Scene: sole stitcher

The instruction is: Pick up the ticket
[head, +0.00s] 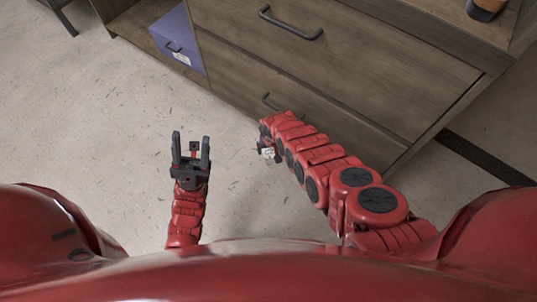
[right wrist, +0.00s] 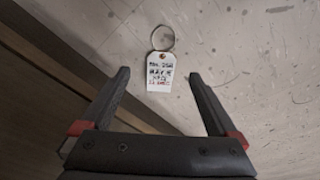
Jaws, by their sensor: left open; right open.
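The ticket (right wrist: 160,72) is a white tag with handwritten dark and red lines and a metal ring at its top. In the right wrist view it appears to lie flat on the floor, its ring pointing away from the gripper. My right gripper (right wrist: 158,76) is open and empty, with the ticket showing between its fingertips; I cannot tell the height above it. In the head view a small pale patch shows beside my right wrist; I cannot tell if it is the ticket. My left gripper (head: 191,136) is open and empty above the floor.
A wooden drawer cabinet (head: 330,65) with dark handles stands close beside my right arm. A purple box (head: 178,42) sits in its open compartment at the left. The pale floor (head: 95,115) around my left gripper is clear.

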